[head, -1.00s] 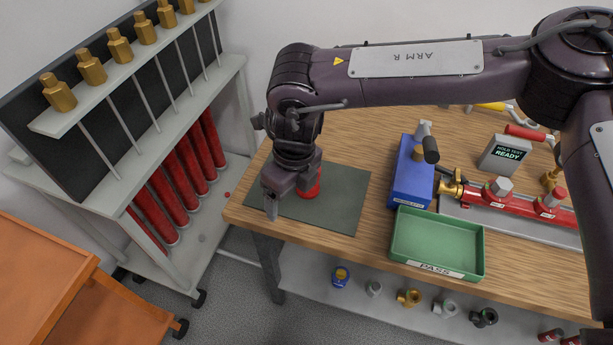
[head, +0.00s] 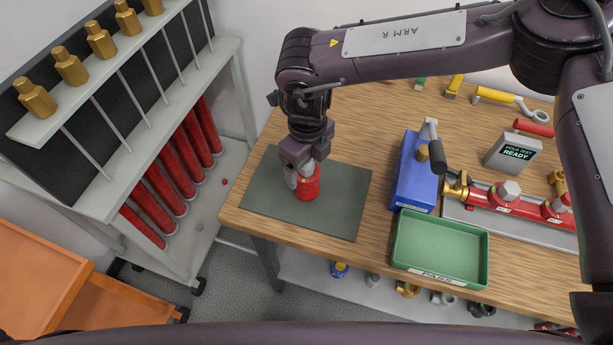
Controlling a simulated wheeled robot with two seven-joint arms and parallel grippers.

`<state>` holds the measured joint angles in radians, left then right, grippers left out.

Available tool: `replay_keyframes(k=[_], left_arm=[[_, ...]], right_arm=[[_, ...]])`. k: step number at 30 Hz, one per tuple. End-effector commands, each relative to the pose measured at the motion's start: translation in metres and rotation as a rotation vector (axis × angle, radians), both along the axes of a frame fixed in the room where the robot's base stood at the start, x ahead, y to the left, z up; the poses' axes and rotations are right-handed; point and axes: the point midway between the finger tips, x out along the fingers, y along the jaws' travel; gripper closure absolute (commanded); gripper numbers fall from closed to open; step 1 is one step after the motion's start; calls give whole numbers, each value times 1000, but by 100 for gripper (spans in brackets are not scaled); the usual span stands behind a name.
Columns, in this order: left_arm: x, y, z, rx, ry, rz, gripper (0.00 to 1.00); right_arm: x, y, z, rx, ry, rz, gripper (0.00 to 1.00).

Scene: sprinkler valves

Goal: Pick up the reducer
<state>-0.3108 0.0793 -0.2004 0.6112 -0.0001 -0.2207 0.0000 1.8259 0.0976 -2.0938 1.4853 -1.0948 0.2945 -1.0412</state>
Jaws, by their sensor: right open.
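The reducer, as far as I can tell, is the short red fitting (head: 308,187) standing upright on the dark green mat (head: 345,205) at the left end of the wooden bench. My right gripper (head: 304,176) points down at it from above, with its jaws open. One pale finger shows at the left side of the red fitting, close against it; I cannot tell whether it touches. The gripper hides the top of the fitting and most of the far finger. My left gripper is out of view.
A blue box (head: 414,181) with a lever stands right of the mat. A green tray (head: 438,270) lies at the bench's front edge. A red pipe assembly (head: 513,202) and a grey sign (head: 512,152) are farther right. A rack with brass fittings (head: 100,41) stands left.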

Motion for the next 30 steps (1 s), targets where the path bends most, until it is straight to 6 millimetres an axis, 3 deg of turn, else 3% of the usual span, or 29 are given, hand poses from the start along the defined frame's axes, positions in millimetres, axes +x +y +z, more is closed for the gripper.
replay_keyframes(k=[1, 6, 14, 30], left_arm=[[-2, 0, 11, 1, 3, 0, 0], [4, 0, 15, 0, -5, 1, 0], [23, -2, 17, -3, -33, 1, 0], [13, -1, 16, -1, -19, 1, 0]], right_arm=[[0, 1, -4, -2, 3, 0, 21], [1, 1, -27, 0, 1, -1, 21], [1, 1, -32, 1, -1, -1, 21], [2, 2, -30, 2, -3, -1, 87]])
